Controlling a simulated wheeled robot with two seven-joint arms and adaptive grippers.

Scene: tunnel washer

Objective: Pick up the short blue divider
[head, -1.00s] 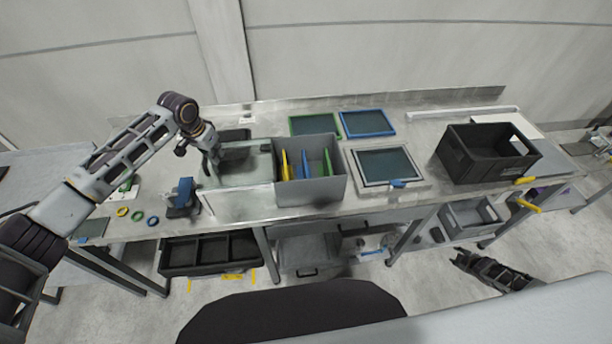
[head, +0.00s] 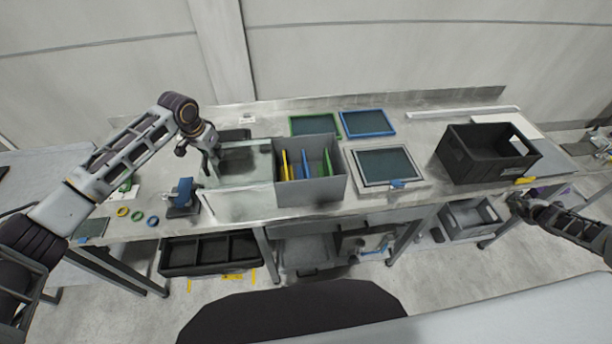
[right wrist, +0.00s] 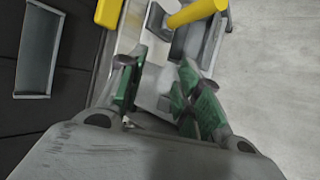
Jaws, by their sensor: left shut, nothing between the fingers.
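A blue divider (head: 306,164) stands upright in the grey open box (head: 322,190) on the bench, between a yellow divider (head: 285,165) and a green divider (head: 327,163). I cannot tell from here whether it is the short one. My left gripper (head: 213,174) is shut and empty, pointing down at the bench left of the box. My right gripper (head: 514,203) is at the bench's front right, far from the box. In the right wrist view its two green-padded fingers (right wrist: 163,95) are apart with nothing held between them.
A black crate (head: 485,170) stands at the right, with a yellow handle (head: 525,181) near its front corner. A framed panel (head: 388,182) lies right of the box, with green (head: 314,124) and blue (head: 367,123) frames behind. A blue device (head: 184,193) stands left. Bins sit below the bench.

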